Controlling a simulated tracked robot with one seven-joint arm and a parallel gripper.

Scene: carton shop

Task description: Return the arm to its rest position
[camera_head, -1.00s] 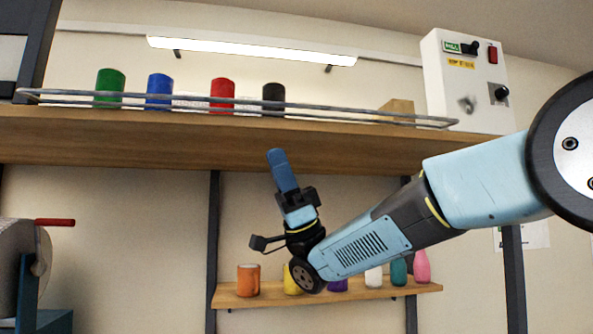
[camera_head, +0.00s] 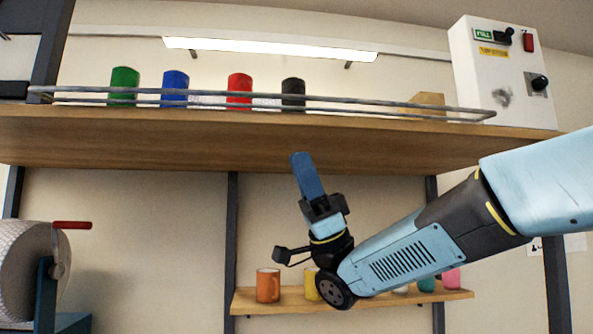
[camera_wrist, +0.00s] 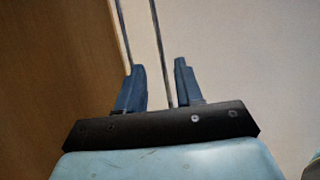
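My gripper (camera_head: 301,160) points up, just in front of and below the front edge of the upper wooden shelf (camera_head: 240,140) in the head view. My pale blue arm reaches in from the right and is bent at the wrist. In the wrist view, the two blue fingers of my gripper (camera_wrist: 158,68) stand apart, with nothing held between them. The metal rail (camera_wrist: 157,40) shows in the background beyond the fingers.
On the upper shelf, behind a rail, stand green (camera_head: 124,86), blue (camera_head: 175,88), red (camera_head: 239,90) and black (camera_head: 293,93) cylinders and a white control box (camera_head: 500,75). A lower shelf (camera_head: 380,301) holds an orange mug (camera_head: 268,285) and others. A large roll (camera_head: 30,270) stands at left.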

